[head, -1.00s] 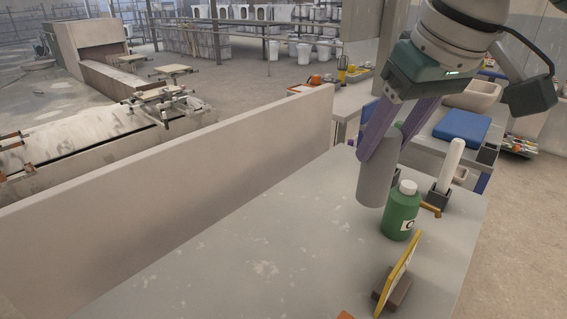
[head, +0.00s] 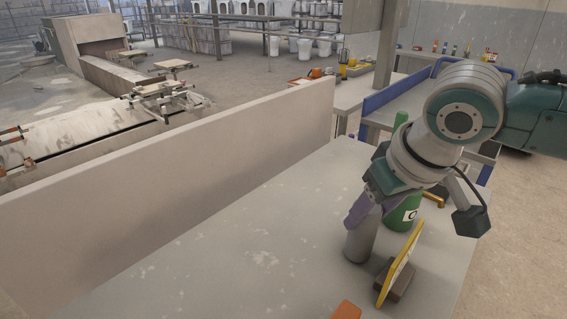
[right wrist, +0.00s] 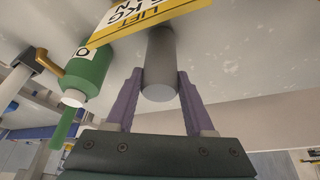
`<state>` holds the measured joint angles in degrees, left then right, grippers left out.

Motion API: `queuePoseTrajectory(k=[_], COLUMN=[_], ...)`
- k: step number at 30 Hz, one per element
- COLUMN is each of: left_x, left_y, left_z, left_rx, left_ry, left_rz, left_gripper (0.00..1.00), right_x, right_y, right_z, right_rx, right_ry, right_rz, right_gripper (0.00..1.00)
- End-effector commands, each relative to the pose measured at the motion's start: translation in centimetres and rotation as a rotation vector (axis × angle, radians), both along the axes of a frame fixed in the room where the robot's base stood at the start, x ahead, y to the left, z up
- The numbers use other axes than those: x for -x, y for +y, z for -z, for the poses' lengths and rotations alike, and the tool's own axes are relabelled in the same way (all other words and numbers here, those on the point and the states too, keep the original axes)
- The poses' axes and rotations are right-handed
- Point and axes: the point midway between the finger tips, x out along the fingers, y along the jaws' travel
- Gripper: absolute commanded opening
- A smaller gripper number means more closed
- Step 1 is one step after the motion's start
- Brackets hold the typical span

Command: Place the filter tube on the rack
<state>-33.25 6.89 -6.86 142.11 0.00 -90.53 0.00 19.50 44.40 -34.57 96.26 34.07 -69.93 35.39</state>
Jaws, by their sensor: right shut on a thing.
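My right gripper (head: 366,214) is shut on a plain grey cylinder (head: 360,243), which I take to be the filter tube. The cylinder is close to upright, low over the grey table. I cannot tell whether its base touches the top. In the right wrist view the cylinder (right wrist: 161,62) sits between the two purple fingers of the gripper (right wrist: 159,76). I cannot make out a rack for certain in these frames. My left gripper is not in view.
A green bottle (head: 402,217) stands just behind the cylinder. A yellow-edged sign (head: 402,262) in a brown block (head: 397,284) stands close on its right. The table's left part (head: 230,255) is clear up to a low wall (head: 190,180).

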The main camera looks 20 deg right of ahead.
Motion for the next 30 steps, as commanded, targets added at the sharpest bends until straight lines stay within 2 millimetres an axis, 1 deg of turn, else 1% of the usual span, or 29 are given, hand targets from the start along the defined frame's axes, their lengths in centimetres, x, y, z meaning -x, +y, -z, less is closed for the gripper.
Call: queuePoseTrajectory(k=[5,6,13,20,23,26,30], left_x=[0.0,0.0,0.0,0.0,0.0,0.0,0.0], left_y=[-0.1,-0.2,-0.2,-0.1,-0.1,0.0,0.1], left_z=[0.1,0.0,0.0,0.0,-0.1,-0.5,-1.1], left_rx=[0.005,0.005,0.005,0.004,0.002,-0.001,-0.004], left_ry=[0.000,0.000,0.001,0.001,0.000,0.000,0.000], left_rz=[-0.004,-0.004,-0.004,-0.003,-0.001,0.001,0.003], left_gripper=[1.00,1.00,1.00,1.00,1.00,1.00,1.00], right_x=[0.0,0.0,0.0,0.0,0.0,0.5,1.6], right_y=[0.0,0.0,0.0,0.0,0.0,0.0,0.1], right_z=[0.3,0.3,0.3,0.2,-0.3,-1.5,-4.4], right_rx=[0.000,0.000,0.000,0.000,0.001,-0.001,0.002], right_ry=[0.000,0.000,0.000,0.000,-0.001,-0.001,-0.003], right_rz=[0.001,0.001,0.001,0.001,0.000,0.000,-0.001], right_gripper=[0.00,0.57,0.82,0.83,0.83,0.83,0.83])
